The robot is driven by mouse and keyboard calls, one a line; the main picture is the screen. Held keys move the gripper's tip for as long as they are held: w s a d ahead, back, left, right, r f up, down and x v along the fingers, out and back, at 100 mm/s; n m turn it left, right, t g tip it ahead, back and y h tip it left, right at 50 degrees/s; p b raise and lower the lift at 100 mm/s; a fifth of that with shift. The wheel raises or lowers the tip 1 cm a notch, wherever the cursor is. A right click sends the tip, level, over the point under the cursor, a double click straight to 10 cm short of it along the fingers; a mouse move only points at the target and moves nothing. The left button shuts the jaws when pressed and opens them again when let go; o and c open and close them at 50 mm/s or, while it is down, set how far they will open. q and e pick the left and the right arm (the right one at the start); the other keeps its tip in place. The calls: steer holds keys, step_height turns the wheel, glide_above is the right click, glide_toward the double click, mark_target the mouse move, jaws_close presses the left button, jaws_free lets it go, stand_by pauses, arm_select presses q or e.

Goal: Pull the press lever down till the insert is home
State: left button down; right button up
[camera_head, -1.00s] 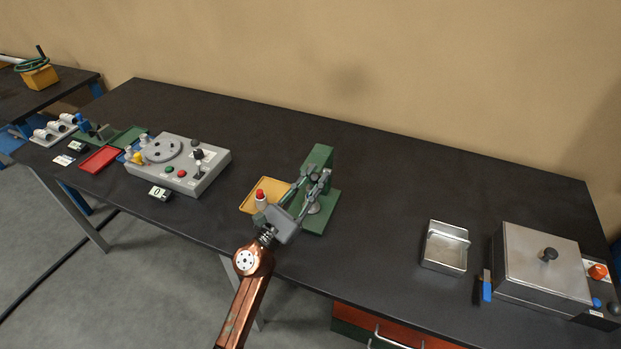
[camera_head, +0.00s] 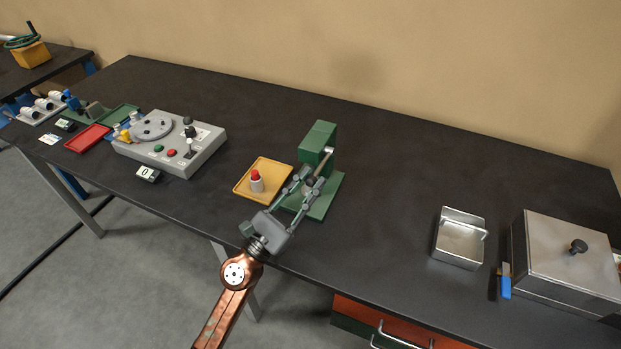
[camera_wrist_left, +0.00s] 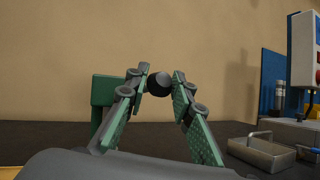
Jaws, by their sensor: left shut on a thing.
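The green press (camera_head: 319,138) stands on the bench with its green base plate (camera_head: 322,203) under it. Its lever (camera_head: 327,157) comes out of the press head toward me and ends in a dark round knob. In the left wrist view the knob (camera_wrist_left: 160,84) sits between the fingertips. My left gripper (camera_head: 309,180) is shut on the knob, in front of the press. The gripper's fingers cover the middle of the press, so the insert cannot be made out. My right gripper is not in view.
A yellow tray (camera_head: 245,189) with a red-topped white piece (camera_head: 256,183) lies just left of the press. A grey control box (camera_head: 205,158) stands further left. A metal tray (camera_head: 460,243) and a lidded metal box (camera_head: 565,255) are at right. Bench between press and metal tray is clear.

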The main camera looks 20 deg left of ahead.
arm_select(q)
steer(key=shift+d+f, duration=0.25)
steer(key=shift+f, duration=0.4)
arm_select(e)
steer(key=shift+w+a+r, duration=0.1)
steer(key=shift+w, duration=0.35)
arm_select(q)
steer(key=c, duration=1.9)
jaws_free()
steer(key=shift+w, duration=0.2)
steer(key=shift+o, duration=0.8)
steer(key=shift+d+r, duration=0.1)
steer(key=shift+s+a+r, duration=0.1)
steer(key=shift+a, duration=0.1)
steer(key=v, duration=1.2)
